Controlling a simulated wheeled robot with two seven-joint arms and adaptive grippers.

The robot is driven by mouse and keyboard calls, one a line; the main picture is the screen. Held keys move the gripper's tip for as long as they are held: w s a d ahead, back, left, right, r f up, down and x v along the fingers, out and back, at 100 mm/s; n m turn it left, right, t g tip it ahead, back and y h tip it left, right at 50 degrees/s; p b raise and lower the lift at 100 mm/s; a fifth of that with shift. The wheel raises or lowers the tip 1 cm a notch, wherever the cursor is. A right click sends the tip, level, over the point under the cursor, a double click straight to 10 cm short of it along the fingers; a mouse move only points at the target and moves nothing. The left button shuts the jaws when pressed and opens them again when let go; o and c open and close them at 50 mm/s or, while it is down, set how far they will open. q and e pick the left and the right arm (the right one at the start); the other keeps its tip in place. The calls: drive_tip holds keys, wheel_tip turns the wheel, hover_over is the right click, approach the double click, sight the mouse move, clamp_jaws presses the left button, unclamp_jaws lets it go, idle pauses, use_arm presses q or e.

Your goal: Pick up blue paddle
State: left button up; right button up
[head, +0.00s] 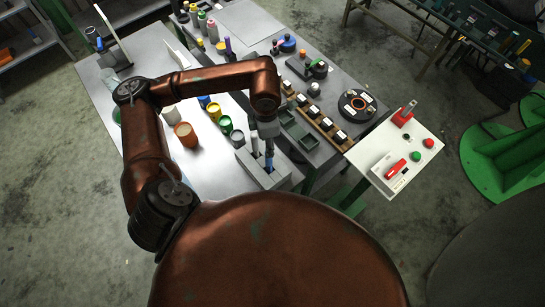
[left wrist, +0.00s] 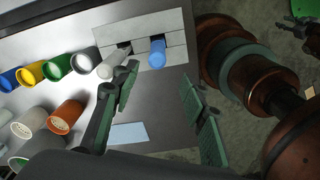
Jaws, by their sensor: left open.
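The blue paddle (left wrist: 157,53) stands in a slot of a grey holder block (left wrist: 110,31), its rounded end toward the left wrist camera. In the head view the blue paddle (head: 269,161) shows just below my left gripper (head: 268,142). In the left wrist view my left gripper (left wrist: 158,84) is open, with its green-padded fingers apart and nothing between them; the blue paddle lies ahead of the gap. A pale grey-white paddle (left wrist: 112,64) stands in the block beside it, close to the left finger.
Several coloured cups, including a yellow one (head: 214,111) and a brown one (head: 186,134), stand left of the block. A rack of small dark-and-white pieces (head: 325,122) lies to the right. A white panel (head: 426,157) with buttons stands further right.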

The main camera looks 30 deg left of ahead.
sight(269, 159)
use_arm(q)
drive_tip(key=f+b, duration=0.3)
drive_tip(key=f, duration=0.1)
drive_tip(key=shift+w, duration=0.25)
drive_tip(key=shift+f+b, duration=0.65)
drive_tip(key=shift+f, duration=0.2)
wheel_tip(269, 159, down, 2)
drive_tip(key=shift+f, duration=0.1)
wheel_tip(269, 159, down, 4)
drive_tip(key=shift+w+f+p, duration=0.1)
drive_tip(key=shift+p, duration=0.75)
drive_tip(key=shift+f, duration=0.6)
use_arm(e)
drive_tip(key=f, duration=0.3)
drive_tip(key=shift+s+a+f, duration=0.1)
drive_tip(key=shift+s+f, duration=0.1)
drive_tip(key=shift+s, duration=0.15)
use_arm(q)
drive_tip(key=shift+c, duration=0.5)
clamp_jaws()
